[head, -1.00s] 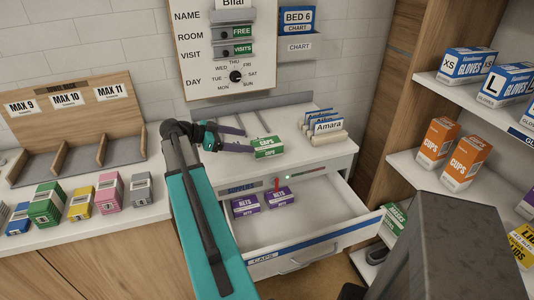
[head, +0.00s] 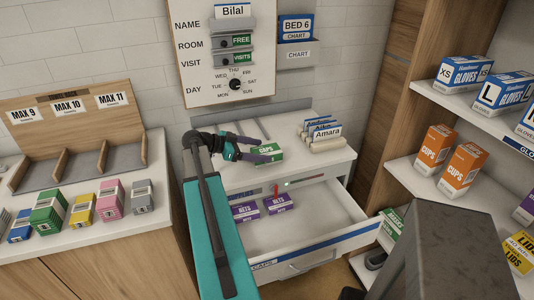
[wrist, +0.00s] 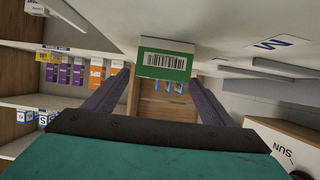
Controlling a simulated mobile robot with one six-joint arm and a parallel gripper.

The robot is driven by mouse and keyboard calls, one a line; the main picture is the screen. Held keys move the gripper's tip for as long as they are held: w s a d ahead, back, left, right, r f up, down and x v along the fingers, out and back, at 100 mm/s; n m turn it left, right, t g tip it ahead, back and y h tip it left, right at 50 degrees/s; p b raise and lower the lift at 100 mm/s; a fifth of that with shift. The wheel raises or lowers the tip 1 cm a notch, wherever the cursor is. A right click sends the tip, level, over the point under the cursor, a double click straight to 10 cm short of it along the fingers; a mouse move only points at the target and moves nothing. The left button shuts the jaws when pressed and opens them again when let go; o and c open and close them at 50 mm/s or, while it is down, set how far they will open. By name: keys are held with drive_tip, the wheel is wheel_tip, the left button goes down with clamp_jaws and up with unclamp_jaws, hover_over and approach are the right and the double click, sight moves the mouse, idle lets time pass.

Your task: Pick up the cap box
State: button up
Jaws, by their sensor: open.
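The cap box (head: 268,157) is green and white and lies on top of the white drawer unit, left of the name cards. In the wrist view the cap box (wrist: 165,60) shows its green barcode end straight ahead, beyond and between the fingertips. My gripper (head: 264,154) is open, with its purple fingers reaching in at the box from the left. In the wrist view my gripper (wrist: 160,82) has a finger on each side, and nothing is clasped. I cannot tell whether a finger touches the box.
Below, a drawer (head: 310,230) stands open with two purple nets boxes (head: 262,207) inside. Name cards (head: 322,132) stand to the right on the unit top. Several coloured boxes (head: 82,210) line the left counter. A shelf (head: 420,180) with cups and gloves is at the right.

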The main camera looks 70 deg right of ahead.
sight(266, 150)
drive_tip(key=shift+x, duration=1.1)
drive_tip(key=shift+s, duration=0.1)
drive_tip(key=shift+p+x, duration=0.85)
drive_tip(key=shift+p, duration=0.1)
drive_tip(key=shift+p+x, duration=0.75)
drive_tip(key=shift+x, duration=0.95)
drive_tip(key=shift+d, duration=0.1)
drive_tip(key=c, duration=1.2)
drive_tip(key=shift+r, duration=0.25)
